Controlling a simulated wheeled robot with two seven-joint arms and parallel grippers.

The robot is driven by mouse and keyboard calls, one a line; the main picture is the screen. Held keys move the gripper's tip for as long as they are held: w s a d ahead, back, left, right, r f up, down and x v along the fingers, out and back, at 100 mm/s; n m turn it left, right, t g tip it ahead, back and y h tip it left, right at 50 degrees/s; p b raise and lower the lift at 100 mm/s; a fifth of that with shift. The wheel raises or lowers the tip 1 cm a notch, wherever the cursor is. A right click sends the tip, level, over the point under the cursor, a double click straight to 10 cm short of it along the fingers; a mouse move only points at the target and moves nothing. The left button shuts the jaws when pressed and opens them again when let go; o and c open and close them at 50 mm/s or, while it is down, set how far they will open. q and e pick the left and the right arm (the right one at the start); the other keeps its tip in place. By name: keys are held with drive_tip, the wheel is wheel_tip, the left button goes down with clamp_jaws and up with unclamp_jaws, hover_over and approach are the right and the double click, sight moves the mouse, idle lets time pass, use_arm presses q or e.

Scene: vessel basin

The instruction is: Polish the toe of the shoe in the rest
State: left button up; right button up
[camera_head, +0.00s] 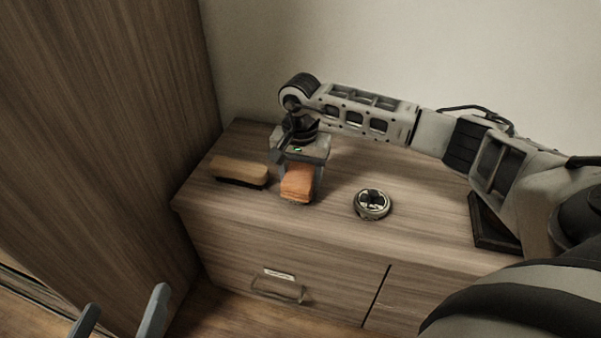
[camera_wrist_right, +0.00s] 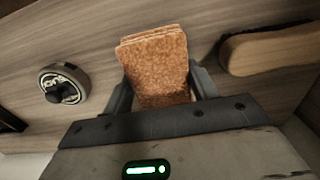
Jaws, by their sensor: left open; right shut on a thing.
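My right gripper (camera_head: 298,178) is shut on a folded orange-brown cloth (camera_head: 297,190) at the dresser's front left. In the right wrist view the cloth (camera_wrist_right: 158,60) sits between the two fingers. A round polish tin (camera_head: 372,204) with a dark emblem or knob on top stands to the right of the cloth; it also shows in the right wrist view (camera_wrist_right: 63,83). A dark framed base (camera_head: 490,232), possibly the rest, shows at the right, partly hidden by my right arm. No shoe is visible. My left gripper (camera_head: 122,320) is open and empty at the lower left.
A wooden-backed brush (camera_head: 238,170) lies left of the cloth, also at the upper right of the wrist view (camera_wrist_right: 270,48). The dresser top (camera_head: 330,220) is clear around the tin. A tall wooden panel (camera_head: 110,130) stands left; a wall is behind.

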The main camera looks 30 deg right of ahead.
sight(300, 174)
drive_tip(key=shift+f+b, duration=0.35)
drive_tip(key=shift+f, duration=0.15)
idle(1.0)
drive_tip(key=shift+r+p, duration=2.6)
drive_tip(key=shift+r, duration=1)
